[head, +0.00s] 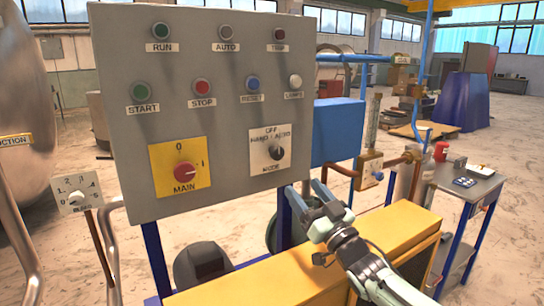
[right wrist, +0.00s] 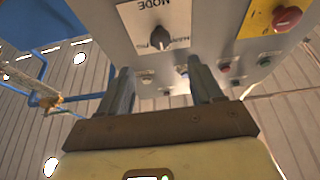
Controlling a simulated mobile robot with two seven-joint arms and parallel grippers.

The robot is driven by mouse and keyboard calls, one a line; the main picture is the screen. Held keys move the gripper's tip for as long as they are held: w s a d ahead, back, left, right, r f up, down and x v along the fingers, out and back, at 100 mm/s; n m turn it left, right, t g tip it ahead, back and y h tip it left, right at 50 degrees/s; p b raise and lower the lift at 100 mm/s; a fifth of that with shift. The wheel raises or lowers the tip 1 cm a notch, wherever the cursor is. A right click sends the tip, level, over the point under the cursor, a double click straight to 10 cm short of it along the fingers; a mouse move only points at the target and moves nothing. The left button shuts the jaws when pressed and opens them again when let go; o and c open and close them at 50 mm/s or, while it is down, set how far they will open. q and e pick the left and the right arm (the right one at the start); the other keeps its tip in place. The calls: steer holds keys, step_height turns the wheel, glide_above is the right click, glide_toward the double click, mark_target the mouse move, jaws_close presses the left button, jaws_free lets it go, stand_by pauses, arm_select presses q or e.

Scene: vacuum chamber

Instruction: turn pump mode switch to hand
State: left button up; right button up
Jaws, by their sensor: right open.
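The pump mode switch (head: 276,152) is a dark knob on a white plate marked OFF, HAND, AUTO and MODE, at the lower right of the grey control panel. Its pointer is too small to read surely. In the right wrist view the knob (right wrist: 160,38) appears upside down, beyond and between the two fingers. My right gripper (head: 305,188) is open and empty, below and slightly right of the plate, apart from the knob. In the right wrist view its fingertips (right wrist: 162,80) point toward the panel. My left gripper is not in view.
The red MAIN switch (head: 185,172) on its yellow plate is left of the mode switch. Push buttons and lamps, including START (head: 140,90), fill the upper panel. A yellow housing (head: 320,265) lies below. A blue box (head: 338,132) and pipework stand right.

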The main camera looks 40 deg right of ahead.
mark_target(279, 156)
steer(key=p+x, duration=0.2)
steer(key=x, duration=1)
steer(key=shift+w+p, duration=0.2)
steer(key=shift+p, duration=0.2)
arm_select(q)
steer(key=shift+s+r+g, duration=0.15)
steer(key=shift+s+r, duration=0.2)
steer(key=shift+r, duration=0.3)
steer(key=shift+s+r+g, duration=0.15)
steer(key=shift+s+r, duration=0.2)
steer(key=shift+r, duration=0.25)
arm_select(e)
steer(key=c, duration=1.1)
